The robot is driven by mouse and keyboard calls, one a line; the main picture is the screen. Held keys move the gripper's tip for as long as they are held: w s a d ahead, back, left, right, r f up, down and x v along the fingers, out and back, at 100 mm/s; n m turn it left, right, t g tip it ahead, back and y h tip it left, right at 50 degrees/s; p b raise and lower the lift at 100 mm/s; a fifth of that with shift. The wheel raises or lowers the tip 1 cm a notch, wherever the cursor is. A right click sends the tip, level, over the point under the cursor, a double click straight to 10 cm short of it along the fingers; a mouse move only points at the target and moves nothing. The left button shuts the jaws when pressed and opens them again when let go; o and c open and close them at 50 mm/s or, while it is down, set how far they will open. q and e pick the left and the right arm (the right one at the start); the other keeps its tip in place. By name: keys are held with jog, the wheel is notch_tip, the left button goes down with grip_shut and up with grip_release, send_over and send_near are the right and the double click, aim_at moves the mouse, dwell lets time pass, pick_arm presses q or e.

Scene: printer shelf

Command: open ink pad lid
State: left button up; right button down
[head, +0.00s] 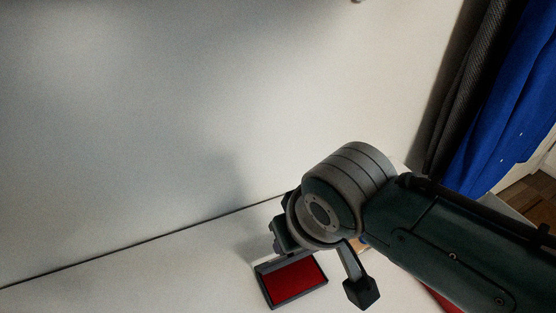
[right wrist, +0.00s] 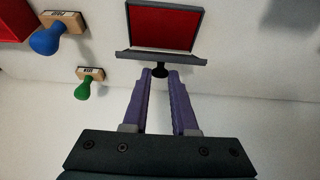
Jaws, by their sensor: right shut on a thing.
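The ink pad shows its red pad inside a dark frame in the head view (head: 295,279) and at the top of the right wrist view (right wrist: 166,27). The lid (right wrist: 188,59) is a dark strip seen nearly edge-on along the pad's near side, raised off the red surface. A small black knob (right wrist: 160,72) on it sits between the purple fingertips. My right gripper (right wrist: 160,76) is shut on this knob. In the head view the wrist and arm hide the fingers and most of the lid. My left gripper is in neither view.
A blue-handled stamp (right wrist: 46,40) and a green-handled stamp (right wrist: 83,89) lie left of the pad in the right wrist view. A red object (right wrist: 12,20) is at its corner. A pale wall (head: 120,130) rises behind the white surface (head: 170,270), which is clear left of the pad.

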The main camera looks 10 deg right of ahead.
jog(key=shift+w+a+g+b, duration=0.25)
jog(key=shift+w+g+b, duration=0.3)
jog(key=shift+g+b, duration=0.15)
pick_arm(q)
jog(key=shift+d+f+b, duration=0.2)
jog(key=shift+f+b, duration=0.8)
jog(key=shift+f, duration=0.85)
pick_arm(e)
jog(key=shift+w+a+r+g+h, duration=0.1)
jog(key=shift+w+r+g+h, duration=0.05)
jog(key=shift+w+g+h, duration=0.35)
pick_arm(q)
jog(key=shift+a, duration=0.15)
pick_arm(e)
jog(key=c, duration=0.7)
grip_release()
pick_arm(q)
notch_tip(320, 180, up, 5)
jog(key=p, duration=0.4)
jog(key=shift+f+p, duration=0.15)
jog(key=shift+p, duration=0.15)
pick_arm(e)
notch_tip(320, 180, up, 10)
jog(key=s, duration=0.1)
jog(key=shift+s+d, duration=0.3)
